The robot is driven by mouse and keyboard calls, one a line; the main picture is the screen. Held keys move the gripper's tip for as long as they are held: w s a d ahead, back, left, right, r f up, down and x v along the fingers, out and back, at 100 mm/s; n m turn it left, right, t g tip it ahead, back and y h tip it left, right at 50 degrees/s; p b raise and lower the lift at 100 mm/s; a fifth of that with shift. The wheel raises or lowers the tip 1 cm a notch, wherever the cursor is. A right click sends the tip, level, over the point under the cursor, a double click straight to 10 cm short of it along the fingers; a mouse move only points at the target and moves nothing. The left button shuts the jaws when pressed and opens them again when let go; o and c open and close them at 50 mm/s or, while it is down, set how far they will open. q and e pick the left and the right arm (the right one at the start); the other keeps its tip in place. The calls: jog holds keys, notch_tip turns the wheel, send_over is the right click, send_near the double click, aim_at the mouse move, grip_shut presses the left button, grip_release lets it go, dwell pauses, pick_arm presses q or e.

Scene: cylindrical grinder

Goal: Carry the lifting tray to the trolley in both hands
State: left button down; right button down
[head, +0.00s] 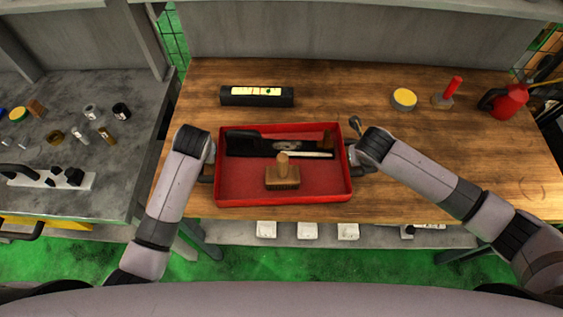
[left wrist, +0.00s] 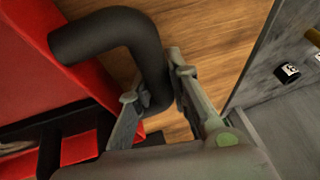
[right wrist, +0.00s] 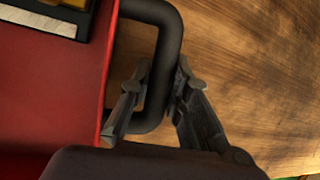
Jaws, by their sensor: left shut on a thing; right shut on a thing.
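The red lifting tray (head: 228,190) is at the front of the wooden table, with dark handles on its left and right sides. It holds a wooden brush (head: 283,178), a dark long tool (head: 243,142) and other items. My left gripper (head: 207,172) is shut on the tray's left handle; that black handle (left wrist: 125,22) passes between the fingers (left wrist: 157,92) in the left wrist view. My right gripper (head: 353,155) is shut on the right handle, a black bar (right wrist: 170,45) between the fingers (right wrist: 160,88) in the right wrist view. I cannot tell whether the tray touches the table.
A grey bench (head: 110,175) with small parts is at left. Green floor (head: 330,262) shows in front.

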dwell(0.7)
